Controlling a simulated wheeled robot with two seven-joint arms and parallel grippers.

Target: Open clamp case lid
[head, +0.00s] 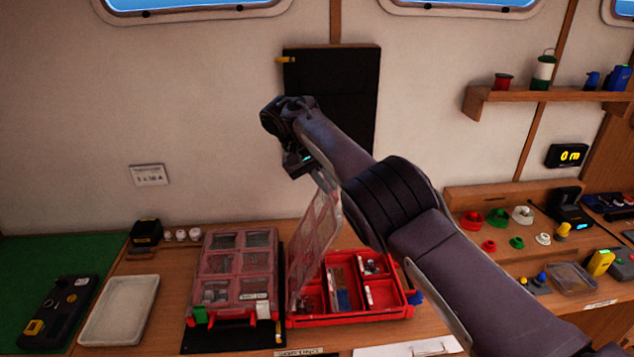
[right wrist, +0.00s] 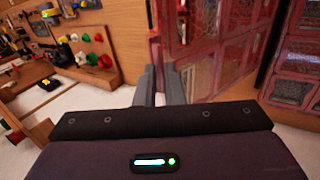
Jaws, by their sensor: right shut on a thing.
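A red case (head: 408,298) with several compartments stands on the bench, its clear, red-edged lid (head: 312,250) raised steeply along its left side. Small parts lie in the compartments. My right gripper (head: 322,176) is at the upper edge of the lid and shut on it. The right wrist view shows the two fingers (right wrist: 158,88) together at the edge of the lid (right wrist: 195,40). My right forearm hides part of the wall behind. My left gripper is not in view.
A second red case (head: 238,268) with a closed clear lid stands just left of the open one. A pale tray (head: 118,310) lies further left. Coloured knobs and small devices fill the right of the bench. A dark panel (head: 355,75) is on the wall behind.

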